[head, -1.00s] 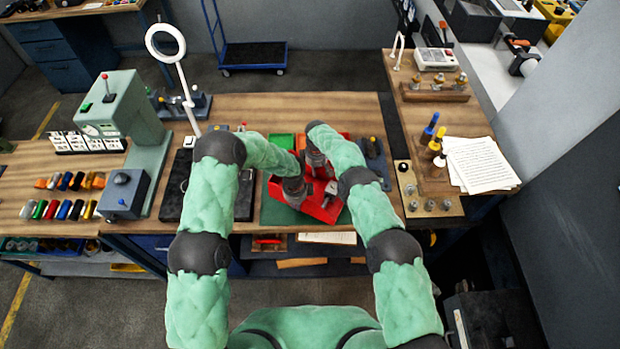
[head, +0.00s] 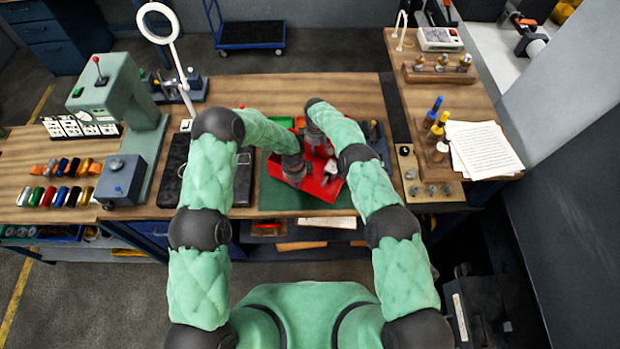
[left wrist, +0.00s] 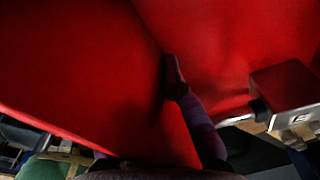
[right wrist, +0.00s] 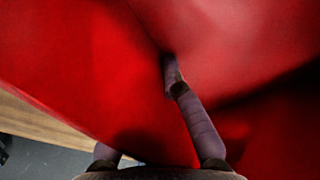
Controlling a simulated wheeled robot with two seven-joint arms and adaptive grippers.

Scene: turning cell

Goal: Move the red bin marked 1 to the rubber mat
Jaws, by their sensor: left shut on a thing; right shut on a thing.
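The red bin (head: 318,187) is at the middle of the bench in the head view, above or on a green mat (head: 277,198); I cannot tell whether it touches. My left gripper (head: 294,174) is shut on the bin's near left side. My right gripper (head: 316,139) is shut on its far side. Red bin walls fill the left wrist view (left wrist: 80,70) and the right wrist view (right wrist: 80,60), with a finger against the red surface in each. A small grey part (head: 331,167) shows at the bin. The marking 1 is not readable.
A green machine (head: 113,92) stands further left. A side bench with bottles (head: 437,125) and papers (head: 483,150) is at right. Bare wood (head: 290,92) lies behind the bin.

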